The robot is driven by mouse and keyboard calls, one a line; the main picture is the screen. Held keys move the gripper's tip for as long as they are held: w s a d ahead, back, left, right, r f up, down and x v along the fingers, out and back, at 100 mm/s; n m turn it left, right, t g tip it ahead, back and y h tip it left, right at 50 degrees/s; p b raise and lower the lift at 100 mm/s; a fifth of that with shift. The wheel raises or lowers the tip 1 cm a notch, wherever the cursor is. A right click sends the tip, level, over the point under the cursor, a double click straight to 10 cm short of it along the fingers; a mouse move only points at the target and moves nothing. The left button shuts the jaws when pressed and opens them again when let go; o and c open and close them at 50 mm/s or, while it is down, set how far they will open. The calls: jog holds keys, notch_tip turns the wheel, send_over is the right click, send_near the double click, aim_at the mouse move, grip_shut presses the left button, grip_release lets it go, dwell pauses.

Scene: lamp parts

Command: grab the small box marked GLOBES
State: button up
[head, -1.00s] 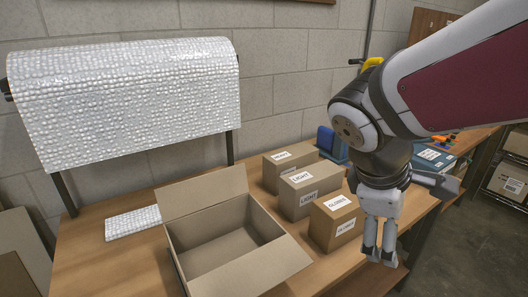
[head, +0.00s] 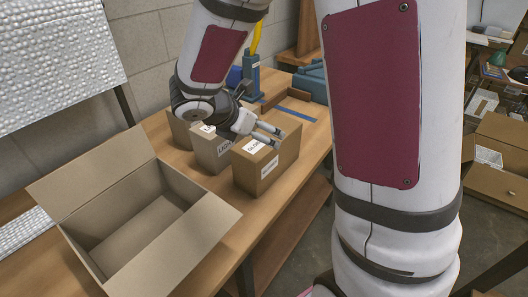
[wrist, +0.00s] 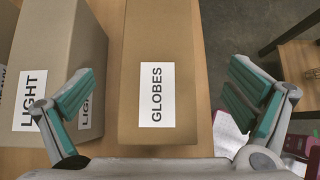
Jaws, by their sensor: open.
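The small brown box marked GLOBES (head: 270,167) stands upright on the workbench, at the front end of a row of boxes. In the wrist view, the GLOBES box (wrist: 160,35) lies between my two spread fingers, with its label facing the camera. My gripper (head: 276,138) is open over the top of this box and partly covers its top label. In the wrist view my gripper (wrist: 163,92) has a teal-padded finger on each side of the box, and nothing is held. I cannot tell how far the fingertips reach below its top.
A box marked LIGHT (head: 210,153) stands close beside it; in the wrist view the left finger overlaps this LIGHT box (wrist: 62,40). Another box (head: 180,132) stands behind, partly hidden. A large open, empty carton (head: 85,187) is at left.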

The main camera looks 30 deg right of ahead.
aim_at(269, 135)
jog(key=shift+b+x, duration=0.3)
jog(key=shift+x, duration=3.5)
jog(key=shift+w+a, duration=0.1)
jog(key=shift+w, duration=0.05)
jog(key=c, duration=2)
